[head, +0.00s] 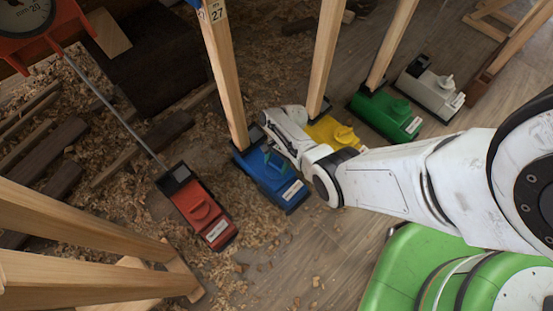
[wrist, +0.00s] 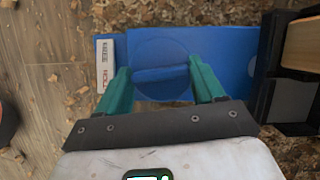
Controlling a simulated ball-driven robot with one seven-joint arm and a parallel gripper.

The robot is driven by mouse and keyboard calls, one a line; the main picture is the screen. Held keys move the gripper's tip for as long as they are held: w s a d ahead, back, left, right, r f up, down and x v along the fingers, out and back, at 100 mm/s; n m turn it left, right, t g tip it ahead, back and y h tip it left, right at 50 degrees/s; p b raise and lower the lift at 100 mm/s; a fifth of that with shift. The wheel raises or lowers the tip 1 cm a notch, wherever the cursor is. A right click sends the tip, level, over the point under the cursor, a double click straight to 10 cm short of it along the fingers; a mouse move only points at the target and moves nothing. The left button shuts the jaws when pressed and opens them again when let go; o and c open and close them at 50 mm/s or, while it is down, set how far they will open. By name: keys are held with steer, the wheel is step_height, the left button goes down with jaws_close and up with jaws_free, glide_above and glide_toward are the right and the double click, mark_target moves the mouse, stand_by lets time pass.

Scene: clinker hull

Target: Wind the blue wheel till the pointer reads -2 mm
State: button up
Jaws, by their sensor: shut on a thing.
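The blue wheel (wrist: 148,55) is a round disc with a raised bar across it, on top of a blue jack body (wrist: 230,45). In the head view the blue jack (head: 290,198) stands at the foot of a wooden post, its wheel mostly hidden by my arm. My gripper (wrist: 161,72) has teal fingers, one on each side of the wheel's bar, and is shut on it.
A red jack (head: 198,208) with a slim rod stands left of the blue one. Yellow (head: 332,132), green (head: 385,115) and white (head: 430,88) jacks stand to the right. Wooden posts rise from several jacks. Timber props (head: 80,270) fill the lower left. Shavings litter the floor.

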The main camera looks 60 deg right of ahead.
steer(key=shift+m, duration=0.4)
steer(key=o, duration=1)
steer(key=shift+o, duration=0.2)
steer(key=p+v, duration=0.6)
steer(key=v, duration=0.4)
steer(key=shift+s+r, duration=0.2)
steer(key=shift+r, duration=0.2)
